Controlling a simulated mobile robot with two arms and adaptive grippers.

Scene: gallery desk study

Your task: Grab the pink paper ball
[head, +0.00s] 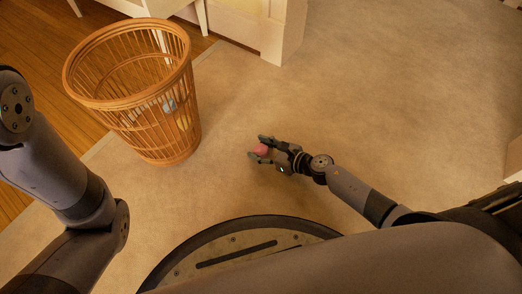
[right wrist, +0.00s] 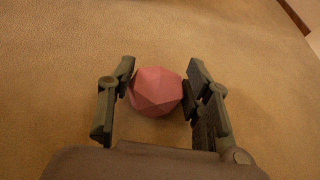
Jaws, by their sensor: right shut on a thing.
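The pink paper ball (head: 261,150) is small and faceted, and sits between the fingers of my right gripper (head: 262,148) over the beige carpet. In the right wrist view the ball (right wrist: 156,91) is between the two dark fingers of the right gripper (right wrist: 158,88), which is shut on it. I cannot tell whether the ball is touching the carpet. My left arm comes in at the left edge of the head view, but its gripper is out of view.
A tall woven wastebasket (head: 90,103) stands left of the ball, with a bluish and a yellowish thing inside. White furniture (head: 262,22) stands at the top. Wooden floor shows at the left. The carpet (head: 400,95) at the right is clear.

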